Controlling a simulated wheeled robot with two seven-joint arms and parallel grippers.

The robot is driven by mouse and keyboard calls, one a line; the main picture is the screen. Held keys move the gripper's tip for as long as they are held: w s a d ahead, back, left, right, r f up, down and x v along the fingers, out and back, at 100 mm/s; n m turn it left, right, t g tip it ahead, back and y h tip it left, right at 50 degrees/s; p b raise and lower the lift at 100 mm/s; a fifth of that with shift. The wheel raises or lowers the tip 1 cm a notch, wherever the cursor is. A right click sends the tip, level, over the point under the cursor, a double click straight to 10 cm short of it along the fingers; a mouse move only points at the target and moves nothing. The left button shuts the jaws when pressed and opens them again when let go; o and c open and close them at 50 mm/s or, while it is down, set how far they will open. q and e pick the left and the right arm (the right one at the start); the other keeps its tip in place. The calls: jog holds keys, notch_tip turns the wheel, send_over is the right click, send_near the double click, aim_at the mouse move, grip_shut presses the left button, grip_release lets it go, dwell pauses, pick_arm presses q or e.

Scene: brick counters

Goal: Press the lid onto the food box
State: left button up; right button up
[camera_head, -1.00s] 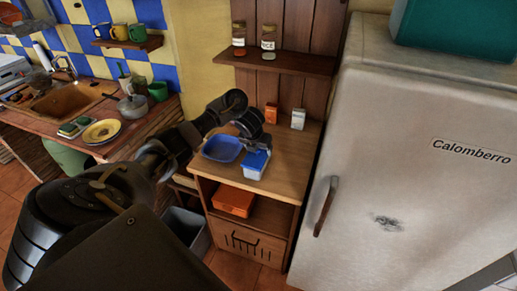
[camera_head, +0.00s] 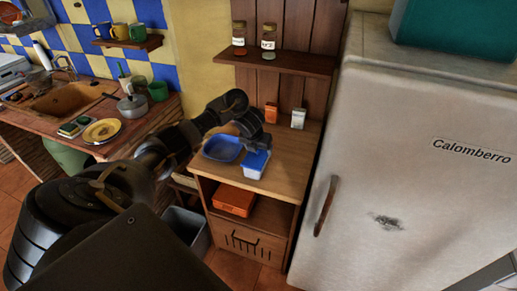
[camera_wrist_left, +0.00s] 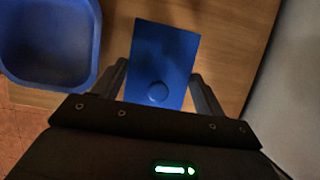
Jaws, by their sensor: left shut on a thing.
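The food box (camera_head: 252,174) is a small whitish container on the wooden cabinet top, near its front edge. The blue lid (camera_head: 257,160) lies over its top; whether it is fully seated is too small to tell. In the left wrist view the lid (camera_wrist_left: 165,50) is a flat blue rectangle with a round knob, and it hides the box beneath. My left gripper (camera_head: 258,146) is at the lid's back end, its fingers on either side of the lid and shut on it. My right gripper is in neither view.
A blue bowl (camera_head: 222,148) stands just left of the box and also shows in the left wrist view (camera_wrist_left: 48,45). The fridge (camera_head: 400,170) rises on the right.

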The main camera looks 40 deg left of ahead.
pick_arm(q)
jog(key=shift+f, duration=0.15)
dwell(0.6)
jog(key=o, duration=1)
jog(key=shift+o, duration=0.5)
jog(key=shift+r+p, duration=3.2)
jog(key=shift+r, duration=0.35)
grip_shut()
